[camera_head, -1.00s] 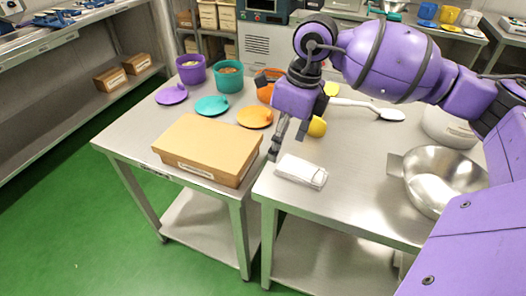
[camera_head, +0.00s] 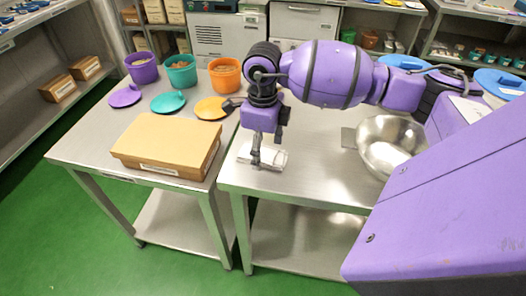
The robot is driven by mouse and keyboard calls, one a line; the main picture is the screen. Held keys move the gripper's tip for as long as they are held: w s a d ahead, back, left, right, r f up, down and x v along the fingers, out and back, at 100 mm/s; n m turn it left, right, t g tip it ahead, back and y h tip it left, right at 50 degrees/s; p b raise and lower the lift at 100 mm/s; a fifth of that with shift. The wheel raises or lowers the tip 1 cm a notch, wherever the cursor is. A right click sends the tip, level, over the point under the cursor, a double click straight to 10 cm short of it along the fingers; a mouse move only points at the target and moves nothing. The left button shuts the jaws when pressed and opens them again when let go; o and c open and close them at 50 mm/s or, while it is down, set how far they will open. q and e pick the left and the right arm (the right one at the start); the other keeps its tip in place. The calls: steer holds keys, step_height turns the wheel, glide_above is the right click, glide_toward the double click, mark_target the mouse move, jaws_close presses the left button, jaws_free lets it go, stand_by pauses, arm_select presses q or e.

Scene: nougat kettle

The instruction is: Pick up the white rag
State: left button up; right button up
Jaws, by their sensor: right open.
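The white rag (camera_head: 276,160) lies folded near the front left corner of the right steel table (camera_head: 300,185). My right gripper (camera_head: 256,162) points down over the rag, with its fingers open. One finger stands in front of the rag and hides part of it. I cannot tell whether the fingertips touch the rag or hover just above it. My left gripper is not in view.
A cardboard box (camera_head: 166,147) sits on the left table near its front edge. Purple (camera_head: 142,69), teal (camera_head: 181,72) and orange (camera_head: 225,76) tubs stand behind it with lids nearby. A metal bowl (camera_head: 388,140) is on the right.

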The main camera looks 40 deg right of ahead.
steer(key=c, duration=1.2)
steer(key=shift+o, duration=0.2)
steer(key=shift+r, duration=0.2)
steer(key=shift+r, duration=0.6)
steer(key=s+r, duration=0.1)
steer(key=r, duration=0.1)
steer(key=s+r, duration=0.1)
steer(key=r, duration=0.1)
steer(key=s+a+r, duration=0.1)
steer(key=s+r, duration=0.1)
steer(key=shift+r, duration=0.35)
steer(key=s+a+r, duration=0.2)
steer(key=s+r, duration=0.2)
steer(key=s, duration=0.5)
steer(key=shift+s+a+r, duration=0.3)
steer(key=shift+r, duration=0.1)
